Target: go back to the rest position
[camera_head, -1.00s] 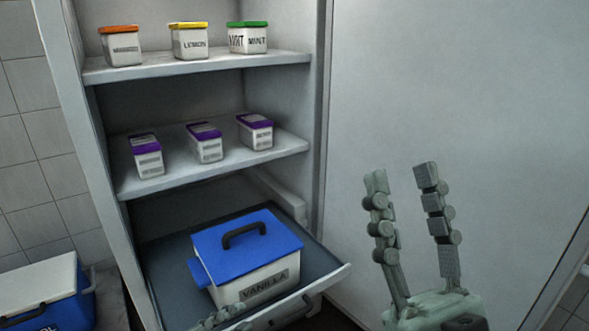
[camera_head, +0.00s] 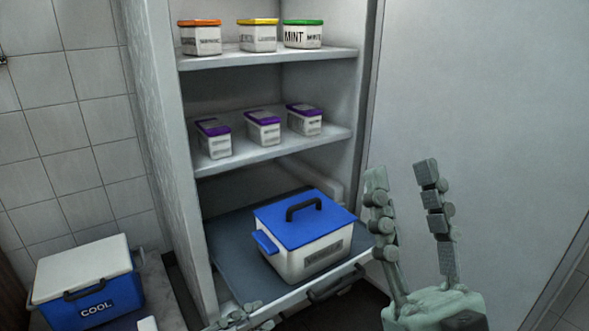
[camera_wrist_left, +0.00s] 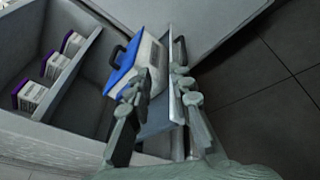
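My left gripper (camera_head: 248,316) shows only in part at the bottom edge of the head view, in front of the pulled-out drawer. In the left wrist view my left gripper (camera_wrist_left: 160,88) has its two fingers apart, with nothing held between them; the drawer front lies beyond them. My right gripper (camera_head: 402,172) stands upright at the right of the head view, fingers spread and empty, in front of the cabinet's pale door or panel.
The drawer (camera_head: 228,240) bears a blue-lidded white tub (camera_head: 300,262) and has a dark handle (camera_head: 335,284). Small tubs stand on the shelves above, including a mint one (camera_head: 303,36). A blue COOL box (camera_head: 95,305) stands at the lower left.

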